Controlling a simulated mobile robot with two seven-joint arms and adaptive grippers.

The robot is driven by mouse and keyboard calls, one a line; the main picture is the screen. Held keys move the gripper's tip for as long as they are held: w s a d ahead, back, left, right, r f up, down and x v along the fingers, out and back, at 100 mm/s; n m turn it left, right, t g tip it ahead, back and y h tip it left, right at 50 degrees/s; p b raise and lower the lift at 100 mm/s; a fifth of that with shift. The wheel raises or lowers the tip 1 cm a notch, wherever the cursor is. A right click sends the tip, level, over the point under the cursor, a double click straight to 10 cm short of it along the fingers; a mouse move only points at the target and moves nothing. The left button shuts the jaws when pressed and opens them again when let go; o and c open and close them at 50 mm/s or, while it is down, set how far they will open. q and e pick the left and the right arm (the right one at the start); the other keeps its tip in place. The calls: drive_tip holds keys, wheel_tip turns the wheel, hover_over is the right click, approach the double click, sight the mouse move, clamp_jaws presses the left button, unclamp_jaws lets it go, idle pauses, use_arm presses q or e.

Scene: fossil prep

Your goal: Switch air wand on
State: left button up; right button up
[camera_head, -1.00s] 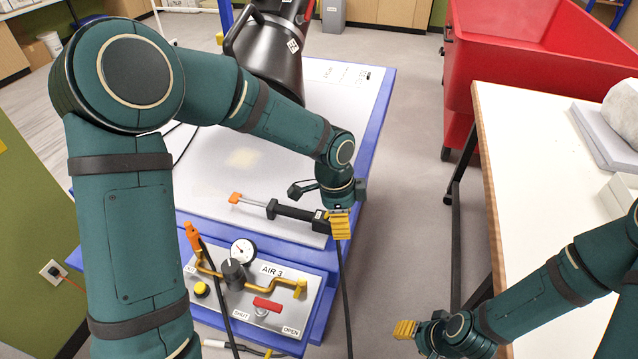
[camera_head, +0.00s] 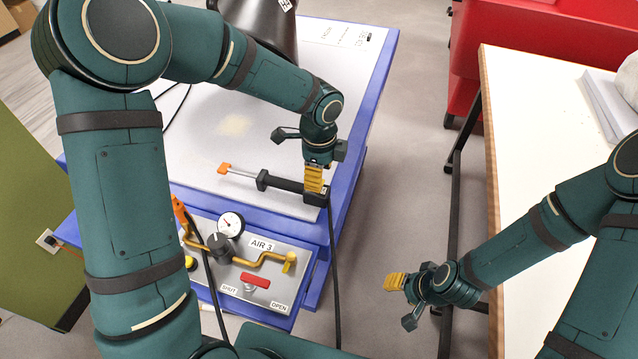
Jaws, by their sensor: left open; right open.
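The air wand (camera_head: 281,184) has a black body and an orange tip. It lies on the white top of the blue-edged table, tip to the left. My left gripper (camera_head: 300,163) is open, its yellow finger pad overlapping the wand's right part in the picture; I cannot tell whether they touch. The AIR 3 panel (camera_head: 205,285) in front carries a red valve handle (camera_head: 256,280) between the SHUT and OPEN labels. It also has a gauge (camera_head: 231,223), a black knob (camera_head: 219,245) and yellow piping (camera_head: 268,256). My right gripper (camera_head: 402,300) is open and empty, left of the white bench.
A black hose (camera_head: 334,270) hangs at the table's right side. A large dark hood (camera_head: 262,25) stands at the back. The white bench (camera_head: 530,150) and a red bin (camera_head: 540,40) are at the right. Bare floor (camera_head: 400,130) lies between table and bench.

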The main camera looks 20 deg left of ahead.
use_arm(q)
drive_tip(key=shift+f, duration=1.85)
drive_tip(key=shift+c, duration=0.4)
clamp_jaws()
